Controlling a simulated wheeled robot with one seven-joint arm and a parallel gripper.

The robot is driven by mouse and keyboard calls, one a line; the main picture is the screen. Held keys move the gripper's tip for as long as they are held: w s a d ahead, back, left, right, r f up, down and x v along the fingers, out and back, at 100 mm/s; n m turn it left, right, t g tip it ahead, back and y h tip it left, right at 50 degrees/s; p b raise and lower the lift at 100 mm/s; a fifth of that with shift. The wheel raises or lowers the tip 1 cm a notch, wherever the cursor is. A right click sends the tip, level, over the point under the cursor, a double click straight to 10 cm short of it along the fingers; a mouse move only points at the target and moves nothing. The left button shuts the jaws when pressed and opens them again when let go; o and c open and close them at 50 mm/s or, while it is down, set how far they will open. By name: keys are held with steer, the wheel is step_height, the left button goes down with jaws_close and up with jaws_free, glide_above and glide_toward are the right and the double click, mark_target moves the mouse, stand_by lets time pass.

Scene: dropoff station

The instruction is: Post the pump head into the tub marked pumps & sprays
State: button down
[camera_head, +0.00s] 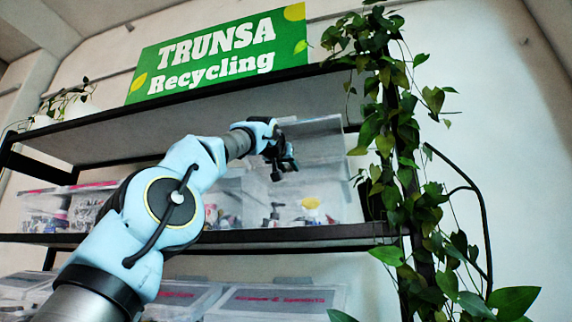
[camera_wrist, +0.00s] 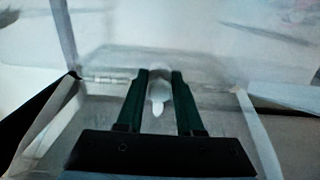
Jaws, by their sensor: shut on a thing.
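My gripper (camera_head: 283,168) is at the end of my raised arm, in front of and above a clear tub (camera_head: 345,205) on the middle shelf. In the wrist view my gripper (camera_wrist: 160,76) is shut on a small white piece, the pump head (camera_wrist: 157,95), which hangs between the dark green fingers. The tub's pale rim (camera_wrist: 262,145) shows on both sides below the fingers, with a clear raised lid (camera_wrist: 110,45) behind. The pump head cannot be made out in the head view. I cannot read a label on this tub.
Small mixed items (camera_head: 308,204) show inside the clear tub. Other filled tubs (camera_head: 85,205) stand left on the same shelf. Lidded tubs with blurred pink lettering (camera_head: 275,298) stand below. A shelf board (camera_head: 310,92) runs overhead. Trailing leaves (camera_head: 385,140) hang to the right.

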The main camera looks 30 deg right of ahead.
steer(key=shift+w, duration=0.1)
steer(key=shift+c, duration=2.3)
jaws_free()
steer(key=b+v, duration=0.6)
steer(key=v, duration=0.4)
steer(key=shift+s+a, duration=0.2)
steer(key=shift+s, duration=0.1)
